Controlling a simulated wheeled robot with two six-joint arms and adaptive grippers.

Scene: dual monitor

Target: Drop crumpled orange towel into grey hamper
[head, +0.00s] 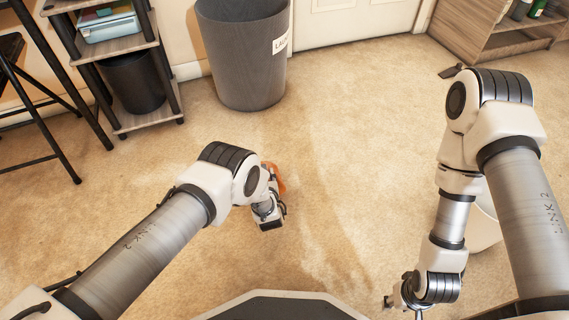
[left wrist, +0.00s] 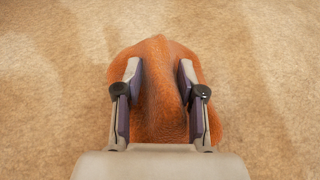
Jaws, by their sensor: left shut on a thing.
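The crumpled orange towel (left wrist: 160,90) fills the middle of the left wrist view, between the two fingers of my left gripper (left wrist: 160,75). The gripper is shut on it, and carpet shows around it. In the head view only a small orange part of the towel (head: 278,178) shows past my left wrist, which hides the rest. The grey hamper (head: 245,60), with a white label, stands on the carpet at the top centre, beyond my left gripper and apart from it. My right gripper (head: 405,300) is at the bottom right of the head view; its fingers are unclear.
A shelf unit (head: 145,120) with a dark bin (head: 133,82) stands left of the hamper. A black stool or chair (head: 40,110) is at the far left. A wooden cabinet (head: 480,35) is at the upper right. A white rounded object (head: 484,225) is partly behind my right arm. Middle carpet is clear.

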